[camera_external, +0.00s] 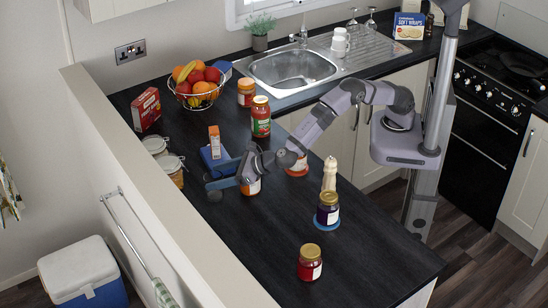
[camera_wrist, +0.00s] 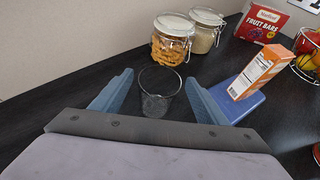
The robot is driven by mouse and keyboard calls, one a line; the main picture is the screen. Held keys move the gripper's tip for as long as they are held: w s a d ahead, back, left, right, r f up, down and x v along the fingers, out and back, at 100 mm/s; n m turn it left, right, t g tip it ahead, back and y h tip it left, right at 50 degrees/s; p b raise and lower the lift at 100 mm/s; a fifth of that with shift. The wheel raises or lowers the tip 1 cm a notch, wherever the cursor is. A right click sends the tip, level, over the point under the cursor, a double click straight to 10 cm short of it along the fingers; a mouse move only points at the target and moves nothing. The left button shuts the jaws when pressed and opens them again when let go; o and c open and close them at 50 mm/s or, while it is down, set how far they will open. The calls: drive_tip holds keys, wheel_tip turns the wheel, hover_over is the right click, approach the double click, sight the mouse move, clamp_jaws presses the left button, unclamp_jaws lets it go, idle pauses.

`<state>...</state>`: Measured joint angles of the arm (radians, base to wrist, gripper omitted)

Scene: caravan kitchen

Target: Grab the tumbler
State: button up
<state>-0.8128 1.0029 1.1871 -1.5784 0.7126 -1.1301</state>
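The tumbler (camera_wrist: 159,94) is a clear, dark-looking glass standing upright on the black counter in the wrist view. My gripper (camera_wrist: 157,79) is open, with one blue finger on each side of the tumbler. Gaps show between the glass and both fingers, and nothing is gripped. In the external view my gripper (camera_external: 212,177) is low over the counter's left part; the tumbler is hard to make out there, partly hidden by the fingers.
A blue box (camera_external: 212,155) with an orange-white carton (camera_wrist: 258,73) on it is close to my right finger. A jar of orange snacks (camera_wrist: 170,46) and a pale-filled jar (camera_wrist: 203,32) stand behind the tumbler. Several lidded jars, including a red one (camera_external: 310,264), stand along the counter.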

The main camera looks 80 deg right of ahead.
drive_tip(key=c, duration=1.4)
drive_tip(key=shift+r, duration=0.15)
